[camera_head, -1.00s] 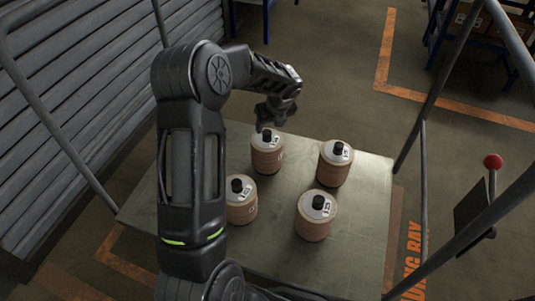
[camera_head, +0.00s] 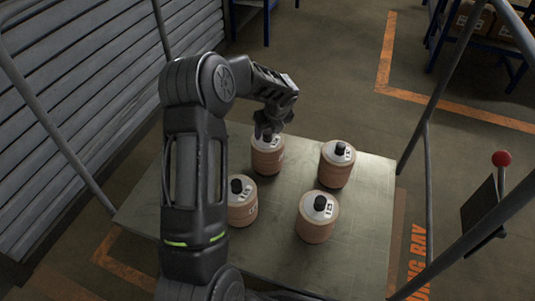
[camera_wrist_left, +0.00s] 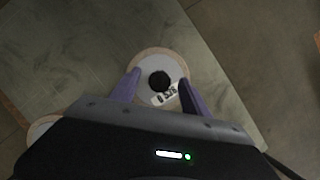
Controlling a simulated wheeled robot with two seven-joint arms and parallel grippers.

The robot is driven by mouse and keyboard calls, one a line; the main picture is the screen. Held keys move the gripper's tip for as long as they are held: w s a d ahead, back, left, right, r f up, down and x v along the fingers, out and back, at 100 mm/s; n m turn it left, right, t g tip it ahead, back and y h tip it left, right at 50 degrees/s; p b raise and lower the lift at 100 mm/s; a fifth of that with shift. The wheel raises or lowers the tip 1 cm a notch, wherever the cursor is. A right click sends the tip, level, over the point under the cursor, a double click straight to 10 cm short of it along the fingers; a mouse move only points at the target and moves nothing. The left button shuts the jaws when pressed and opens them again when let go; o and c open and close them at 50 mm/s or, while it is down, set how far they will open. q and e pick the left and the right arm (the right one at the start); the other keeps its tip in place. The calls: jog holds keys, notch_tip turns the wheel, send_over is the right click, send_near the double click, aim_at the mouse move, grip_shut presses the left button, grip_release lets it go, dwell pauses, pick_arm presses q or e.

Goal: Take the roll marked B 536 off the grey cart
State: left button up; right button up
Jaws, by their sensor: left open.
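Several tan rolls with white tops and black knobs stand upright on the grey cart (camera_head: 365,240). My left gripper (camera_head: 268,132) is open just above the back-left roll (camera_head: 268,160), partly covering its top. In the left wrist view, the open fingers (camera_wrist_left: 160,80) are on either side of that roll's black knob, over its white top (camera_wrist_left: 148,70). A printed label shows on the top, but it is upside down and too small to read surely. I cannot tell which roll is marked B 536. My right gripper is not in view.
The other rolls are at back right (camera_head: 337,166), front left (camera_head: 242,203) and front right (camera_head: 317,217), with gaps between. Metal cart rails (camera_head: 440,95) rise at the sides. A red knob on a post (camera_head: 501,159) stands at right.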

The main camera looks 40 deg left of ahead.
pick_arm(q)
grip_shut()
dwell(0.7)
dwell(0.7)
jog(key=shift+w+r, duration=0.1)
jog(key=shift+r, duration=0.05)
